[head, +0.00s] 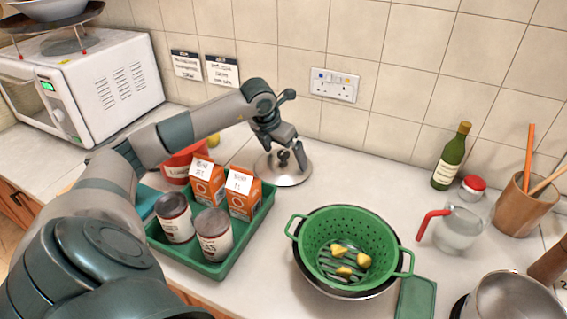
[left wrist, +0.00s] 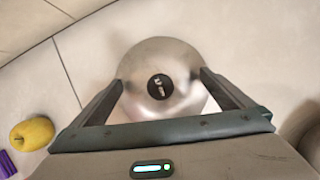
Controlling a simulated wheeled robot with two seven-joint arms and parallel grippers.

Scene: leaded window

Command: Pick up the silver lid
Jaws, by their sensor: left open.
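The silver lid (head: 284,174) lies flat on the counter near the tiled wall, behind the green tray. It is round with a dark knob at its middle. My left gripper (head: 291,160) is over the lid with its fingers pointing down around the knob. In the left wrist view the lid (left wrist: 162,62) shows beyond the two fingers, with the knob centred. The left gripper (left wrist: 162,88) is open and its fingers are apart on both sides of the knob. I cannot tell whether the fingers touch the lid. My right gripper is not in view.
A green tray (head: 211,268) holds cans and orange cartons in front of the lid. A green colander (head: 324,222) with yellow pieces stands to the right. A yellow fruit (left wrist: 32,133) lies left of the gripper. Counter between lid and bottle (head: 451,158) is clear.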

